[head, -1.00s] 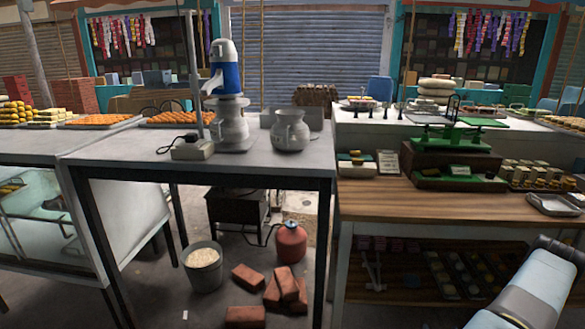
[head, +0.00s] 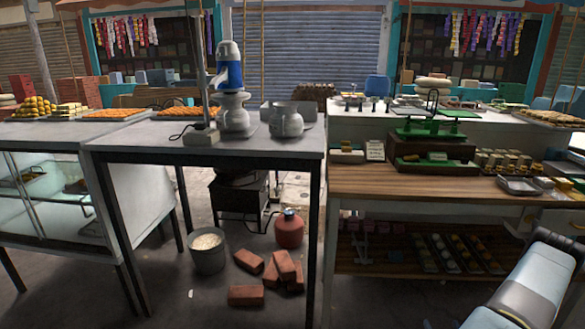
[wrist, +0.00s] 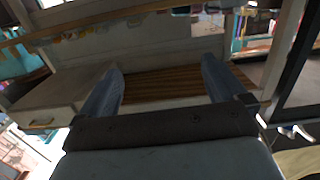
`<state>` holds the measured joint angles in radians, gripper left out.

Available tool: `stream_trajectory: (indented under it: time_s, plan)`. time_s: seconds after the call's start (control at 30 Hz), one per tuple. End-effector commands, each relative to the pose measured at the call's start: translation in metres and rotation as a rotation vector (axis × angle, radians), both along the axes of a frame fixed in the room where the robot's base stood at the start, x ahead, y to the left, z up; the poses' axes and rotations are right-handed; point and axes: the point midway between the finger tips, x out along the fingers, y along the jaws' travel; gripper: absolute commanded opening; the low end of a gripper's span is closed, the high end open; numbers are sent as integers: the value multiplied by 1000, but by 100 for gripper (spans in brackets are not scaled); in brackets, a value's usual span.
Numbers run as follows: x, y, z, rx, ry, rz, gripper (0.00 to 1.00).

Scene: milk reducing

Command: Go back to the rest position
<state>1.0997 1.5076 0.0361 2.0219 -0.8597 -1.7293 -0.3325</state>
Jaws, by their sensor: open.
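My gripper (wrist: 160,88) shows in the wrist view with its two fingers spread wide apart and nothing between them. Beyond the fingers is a wooden slatted surface with pale panels, seen tilted. The blue and white machine (head: 230,85) stands on the grey table (head: 180,146).
The wooden counter (head: 390,183) on the right carries a green scale (head: 430,130). On the floor are a bucket (head: 207,252), a red gas cylinder (head: 289,230) and several bricks (head: 246,295). The floor in front of the tables is mostly clear.

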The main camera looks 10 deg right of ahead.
Motion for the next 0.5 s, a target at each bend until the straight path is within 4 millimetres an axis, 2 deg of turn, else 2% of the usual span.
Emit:
stream_trajectory:
  time_s: [0.37,0.5]
  plan:
    - [37,-12,32,-40,92,55,98]
    - [59,-17,54,-64,147,81,98]
